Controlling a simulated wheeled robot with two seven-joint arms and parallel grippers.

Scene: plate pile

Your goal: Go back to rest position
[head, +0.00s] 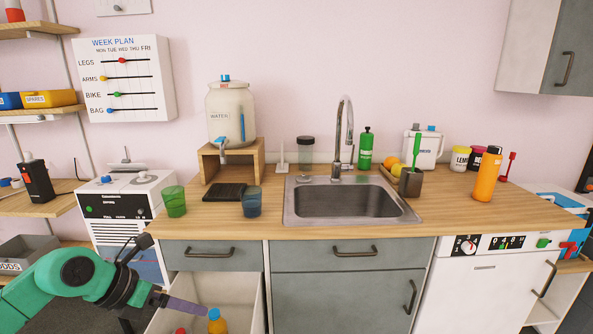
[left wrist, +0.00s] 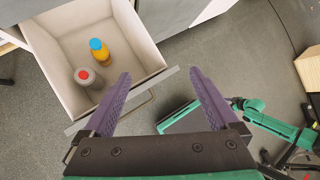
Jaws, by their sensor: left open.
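My left gripper (head: 180,304) is at the lower left of the head view, in front of the open drawer (head: 252,304). In the left wrist view its two purple fingers (left wrist: 160,75) are spread apart with nothing between them. The drawer (left wrist: 48,62) shows beyond the fingers, and its front edge runs behind them. Inside it stand an orange bottle with a blue cap (left wrist: 98,52) and a grey bottle with a red cap (left wrist: 88,79). The orange bottle also shows in the head view (head: 215,325). My right gripper is not in view.
The wooden counter (head: 270,222) holds a green cup (head: 174,201), a blue cup (head: 251,202), a sink (head: 350,202) and an orange bottle (head: 487,177). A water jar (head: 231,112) stands on a wooden stand.

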